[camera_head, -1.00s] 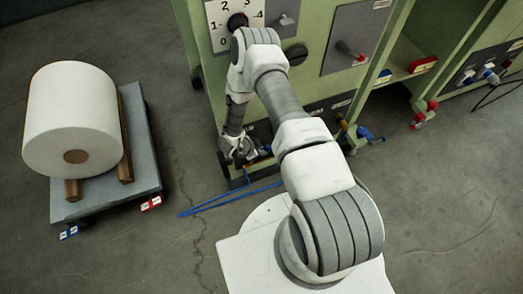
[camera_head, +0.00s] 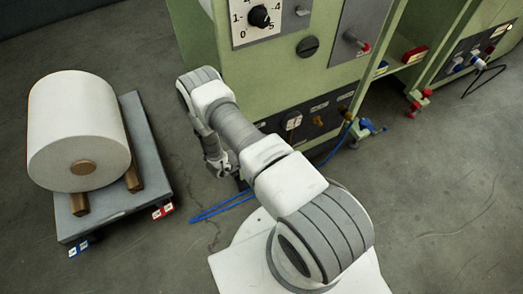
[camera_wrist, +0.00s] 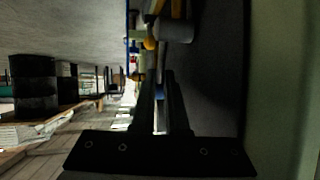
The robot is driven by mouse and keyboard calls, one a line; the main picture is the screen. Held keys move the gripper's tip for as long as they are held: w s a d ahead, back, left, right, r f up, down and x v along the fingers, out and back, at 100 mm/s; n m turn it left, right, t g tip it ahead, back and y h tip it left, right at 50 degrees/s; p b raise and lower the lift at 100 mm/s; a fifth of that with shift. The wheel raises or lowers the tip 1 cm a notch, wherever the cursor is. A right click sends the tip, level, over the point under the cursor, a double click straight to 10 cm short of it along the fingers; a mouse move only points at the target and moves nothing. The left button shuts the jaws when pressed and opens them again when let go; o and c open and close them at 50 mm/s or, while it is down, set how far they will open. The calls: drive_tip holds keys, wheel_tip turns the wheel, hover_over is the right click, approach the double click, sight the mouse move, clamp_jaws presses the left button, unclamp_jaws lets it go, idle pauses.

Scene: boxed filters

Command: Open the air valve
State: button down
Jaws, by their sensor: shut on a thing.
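My gripper (camera_head: 222,168) is low beside the green machine's front left corner, below the dial panel. I cannot tell whether this blue piece is the air valve's handle. Beyond the tips are brass-coloured fittings (camera_wrist: 151,43) and a grey cylindrical part (camera_wrist: 174,31).
A blue hose (camera_head: 222,206) lies on the floor below my gripper. A cart (camera_head: 113,213) with a large white roll (camera_head: 75,125) stands at left, with open floor between it and the machine. The green machine (camera_head: 300,78) stands close to my arm.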

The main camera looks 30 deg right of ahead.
drive_tip(key=shift+a+n+t+h, duration=0.2)
drive_tip(key=shift+a+h, duration=0.5)
drive_tip(key=shift+h, duration=0.7)
drive_tip(key=shift+a+n+t+h, duration=0.2)
drive_tip(key=shift+a+h, duration=0.45)
drive_tip(key=shift+h, duration=0.75)
drive_tip(key=c, duration=1)
unclamp_jaws()
drive_tip(key=shift+f, duration=0.1)
drive_tip(key=shift+a, duration=0.1)
drive_tip(key=v, duration=1.7)
drive_tip(key=shift+a, duration=0.15)
drive_tip(key=shift+s, duration=0.15)
